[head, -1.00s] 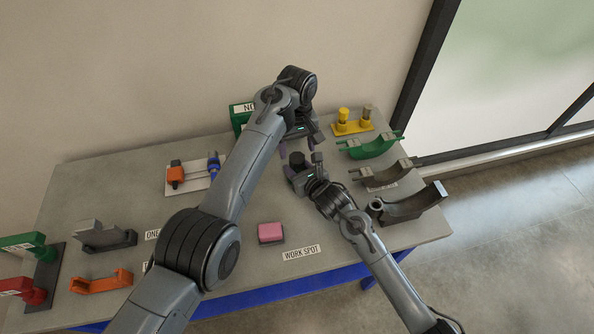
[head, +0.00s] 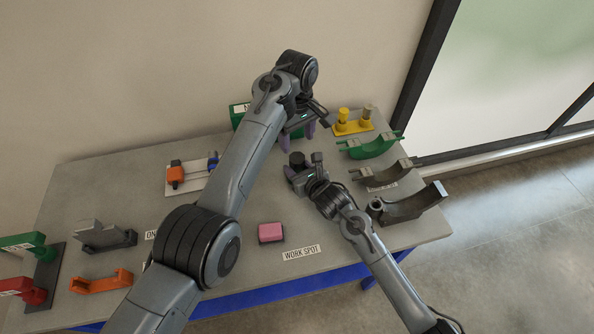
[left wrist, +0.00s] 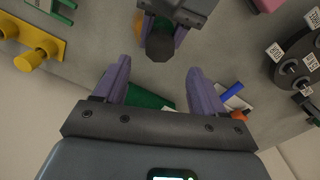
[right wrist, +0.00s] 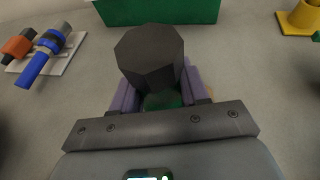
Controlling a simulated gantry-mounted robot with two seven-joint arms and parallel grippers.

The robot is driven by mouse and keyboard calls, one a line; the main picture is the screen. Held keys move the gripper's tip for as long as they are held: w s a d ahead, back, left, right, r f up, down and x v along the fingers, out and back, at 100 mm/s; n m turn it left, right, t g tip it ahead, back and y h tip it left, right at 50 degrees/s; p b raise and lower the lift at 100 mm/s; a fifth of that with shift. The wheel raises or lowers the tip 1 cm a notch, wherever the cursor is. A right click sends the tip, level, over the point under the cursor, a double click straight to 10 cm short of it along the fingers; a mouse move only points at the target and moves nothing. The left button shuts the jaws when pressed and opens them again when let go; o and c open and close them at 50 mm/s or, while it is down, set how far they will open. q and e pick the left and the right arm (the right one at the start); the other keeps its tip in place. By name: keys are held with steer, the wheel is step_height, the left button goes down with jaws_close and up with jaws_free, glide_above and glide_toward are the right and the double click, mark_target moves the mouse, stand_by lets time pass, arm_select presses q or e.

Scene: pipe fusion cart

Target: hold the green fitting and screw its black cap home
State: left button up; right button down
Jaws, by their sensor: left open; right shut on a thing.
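The black cap (right wrist: 150,55) is a faceted dark knob sitting on the green fitting (right wrist: 162,101), of which only a little green shows below it in the right wrist view. I cannot tell how far down the cap sits. My right gripper (right wrist: 160,88) is shut on the fitting and holds it with the cap facing up. The cap also shows in the head view (head: 297,158). My left gripper (head: 298,137) is open and empty, above and behind the cap. In the left wrist view the cap (left wrist: 160,47) lies just beyond and between the spread purple fingertips, apart from them.
A green box (right wrist: 160,10) stands behind. A yellow stand with two posts (head: 353,121) and several curved saddles (head: 372,148) are at the right. A white plate with orange and blue parts (head: 190,177) is at the left. A pink block (head: 270,232) lies in front on clear table.

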mark_target(297, 158)
arm_select(q)
steer(key=shift+f, duration=4)
steer(key=c, duration=1.1)
steer(key=m, duration=0.3)
steer(key=o, duration=1.2)
steer(key=shift+r, duration=0.1)
steer(key=shift+r, duration=2.15)
